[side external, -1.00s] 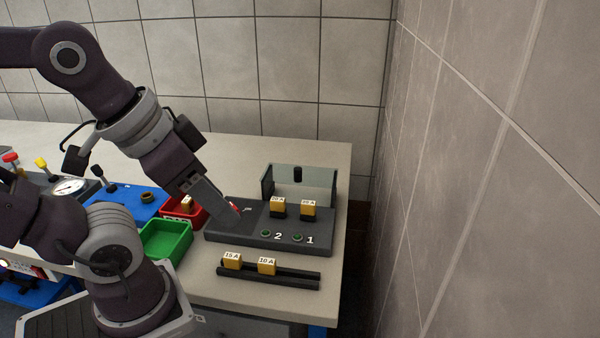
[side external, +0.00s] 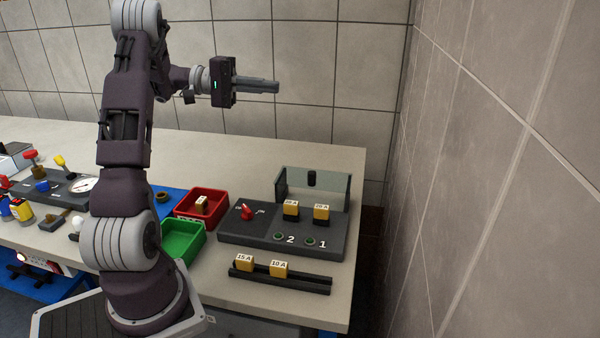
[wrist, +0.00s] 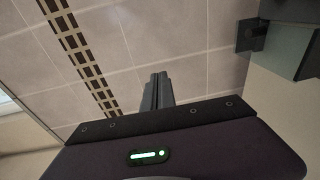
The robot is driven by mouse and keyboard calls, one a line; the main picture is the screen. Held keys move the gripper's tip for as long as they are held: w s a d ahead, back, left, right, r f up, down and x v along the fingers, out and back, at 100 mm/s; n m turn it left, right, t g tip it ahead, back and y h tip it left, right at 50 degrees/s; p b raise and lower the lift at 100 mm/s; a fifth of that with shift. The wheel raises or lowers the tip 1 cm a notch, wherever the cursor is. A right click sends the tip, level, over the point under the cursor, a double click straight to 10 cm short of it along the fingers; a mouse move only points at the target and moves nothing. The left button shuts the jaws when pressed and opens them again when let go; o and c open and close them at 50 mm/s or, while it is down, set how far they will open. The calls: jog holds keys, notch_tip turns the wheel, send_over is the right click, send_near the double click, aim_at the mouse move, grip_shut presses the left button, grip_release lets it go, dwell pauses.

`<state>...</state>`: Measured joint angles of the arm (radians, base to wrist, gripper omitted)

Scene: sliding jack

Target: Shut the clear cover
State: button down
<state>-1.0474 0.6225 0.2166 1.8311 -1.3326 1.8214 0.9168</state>
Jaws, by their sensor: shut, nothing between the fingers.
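The clear cover (side external: 336,185) stands upright, open, along the back edge of the dark fuse box (side external: 265,238). A black knob (side external: 311,178) sits on the cover. Two yellow fuses, the left one (side external: 291,210) and the right one (side external: 321,214), stand in the box in front of the cover, above the numbers 2 and 1. A red switch lever (side external: 246,212) is on the box's left part. My gripper (side external: 278,87) is raised well above the box, pointing right, shut and empty. In the wrist view its fingers (wrist: 157,88) are together.
Two yellow fuses marked 15 A (side external: 244,263) and 10 A (side external: 279,268) sit on a black rail (side external: 310,284) in front. A red bin (side external: 222,198) and a green bin (side external: 188,245) stand left of the box. A tiled wall (side external: 480,180) rises at the right.

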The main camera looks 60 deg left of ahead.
jog(key=s+a+f+n+t, duration=0.1)
jog(key=a+f+t, duration=0.1)
jog(key=a+f, duration=0.35)
jog(key=y, duration=0.1)
send_near(300, 179)
jog(key=w+a+r, duration=0.2)
jog(key=a, duration=0.2)
jog(key=x, duration=0.8)
jog(key=shift+w+d+r, duration=0.1)
jog(key=shift+d, duration=0.25)
jog(key=d, duration=0.3)
jog(key=shift+d, duration=0.2)
jog(key=shift+s+d, duration=0.2)
jog(key=shift+d, duration=0.25)
jog(key=shift+s, duration=0.1)
jog(key=s+d, duration=0.7)
jog(key=shift+s+d, duration=0.15)
jog(key=shift+d, duration=0.15)
